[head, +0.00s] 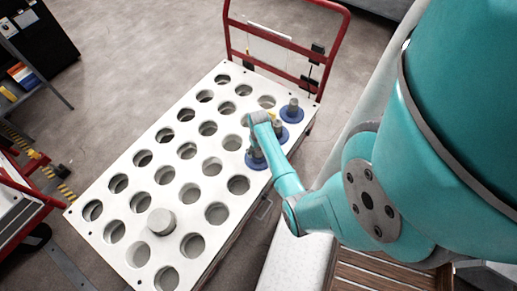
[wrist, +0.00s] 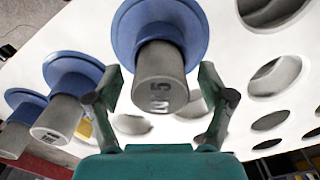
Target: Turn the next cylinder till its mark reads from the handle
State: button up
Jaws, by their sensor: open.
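A grey cylinder (wrist: 160,78) with a blue flange (wrist: 148,25) stands in the wrist view between the two fingers of my gripper (wrist: 158,74). The fingers are open, one on each side, with gaps to the cylinder. Dark characters, one like a 5, show on its side facing the wrist camera. A second blue-flanged cylinder (wrist: 58,118) carries a small mark, and a third (wrist: 16,134) is at the left edge. In the head view, blue-flanged cylinders (head: 292,109) line the plate's right edge, partly hidden by my arm. The red handle (head: 285,45) rises beyond them.
The white plate (head: 130,186) has rows of open round holes. A plain grey cylinder (head: 161,222) stands near its front. A shelf (head: 22,75) and a red cart (head: 22,205) are on the left. Grey floor (head: 130,75) is clear behind the plate.

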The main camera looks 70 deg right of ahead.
jog(key=c, duration=1.4)
jog(key=shift+r, duration=0.1)
grip_shut()
jog(key=shift+m, duration=1.5)
jog(key=shift+m, duration=1.5)
jog(key=shift+m, duration=1.5)
